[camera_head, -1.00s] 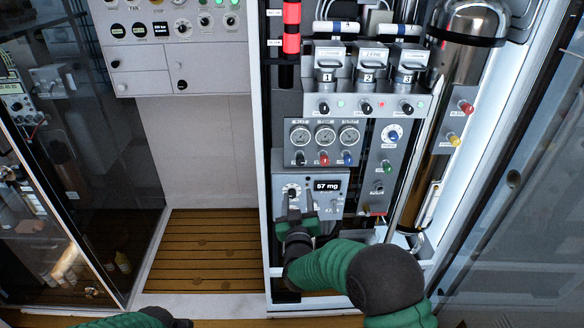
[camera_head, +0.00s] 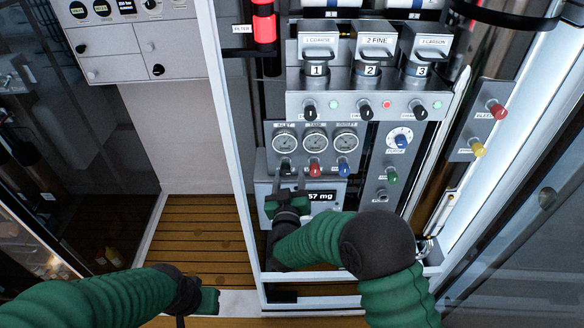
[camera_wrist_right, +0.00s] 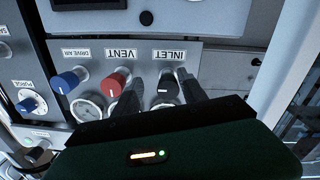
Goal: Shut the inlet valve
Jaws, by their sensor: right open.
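The inlet valve is a black knob with a white pointer line, under the label INLET in the right wrist view (camera_wrist_right: 168,84). In the head view the knob (camera_head: 285,167) is leftmost in a row under three gauges, partly behind my gripper. My right gripper (camera_head: 288,188) is just below it. In the right wrist view my right gripper (camera_wrist_right: 160,95) is open, with one dark finger on each side of the black knob; I cannot tell whether they touch it. My left gripper (camera_head: 208,299) is low at the left, away from the panel, its jaws unclear.
The red VENT knob (camera_wrist_right: 116,84) is close beside the near finger, with the blue DRIVE AIR knob (camera_wrist_right: 68,82) beyond it. A display box (camera_head: 324,197) is behind my right gripper. Numbered canisters (camera_head: 370,65) stand above. The slatted floor (camera_head: 195,235) at left is clear.

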